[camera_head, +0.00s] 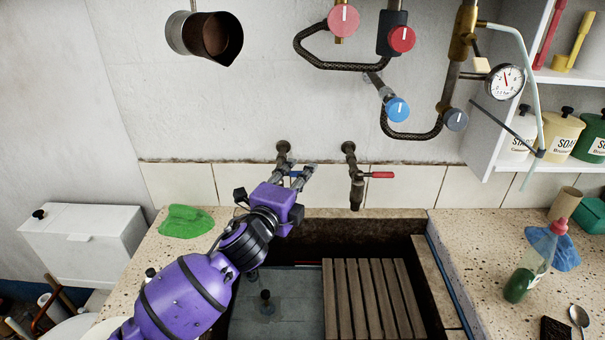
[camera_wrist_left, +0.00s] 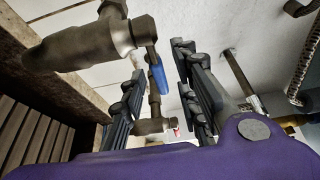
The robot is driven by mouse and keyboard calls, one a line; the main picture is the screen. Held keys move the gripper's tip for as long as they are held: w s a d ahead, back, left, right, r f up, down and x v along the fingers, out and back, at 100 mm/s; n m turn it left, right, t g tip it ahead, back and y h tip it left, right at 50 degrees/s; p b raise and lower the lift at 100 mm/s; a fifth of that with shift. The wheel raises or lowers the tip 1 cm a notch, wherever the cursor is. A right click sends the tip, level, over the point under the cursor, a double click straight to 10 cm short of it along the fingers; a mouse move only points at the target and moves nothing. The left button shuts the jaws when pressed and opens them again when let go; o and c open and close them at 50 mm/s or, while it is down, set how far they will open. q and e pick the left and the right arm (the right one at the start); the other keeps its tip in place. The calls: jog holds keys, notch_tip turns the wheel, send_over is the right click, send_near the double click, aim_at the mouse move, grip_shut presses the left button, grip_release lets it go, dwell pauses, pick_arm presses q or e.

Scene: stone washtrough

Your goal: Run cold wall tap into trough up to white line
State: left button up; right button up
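The cold wall tap (camera_head: 283,152) is the left of two wall taps above the trough, and the gripper partly hides it. Its blue lever (camera_head: 297,174) shows between the fingers, and it also shows in the left wrist view (camera_wrist_left: 157,76). My left gripper (camera_head: 303,178) is open around the lever, with a gap between the fingers. In the wrist view the tap's dark spout (camera_wrist_left: 80,47) points left, and no water stream is visible. The stone trough (camera_head: 350,222) has a grey bottom with an upright dark plug (camera_head: 267,302). I cannot make out a white line. My right gripper is out of view.
The right wall tap (camera_head: 356,178) has a red lever (camera_head: 382,175). A slatted wooden board (camera_head: 372,298) covers the trough's right part. A green cloth (camera_head: 186,221) lies on the left ledge; a soap bottle (camera_head: 530,265) stands on the right. Pipes and valves hang above.

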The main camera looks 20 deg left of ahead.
pick_arm(q)
jog(key=shift+w+d, duration=0.15)
jog(key=shift+w, duration=0.6)
grip_shut()
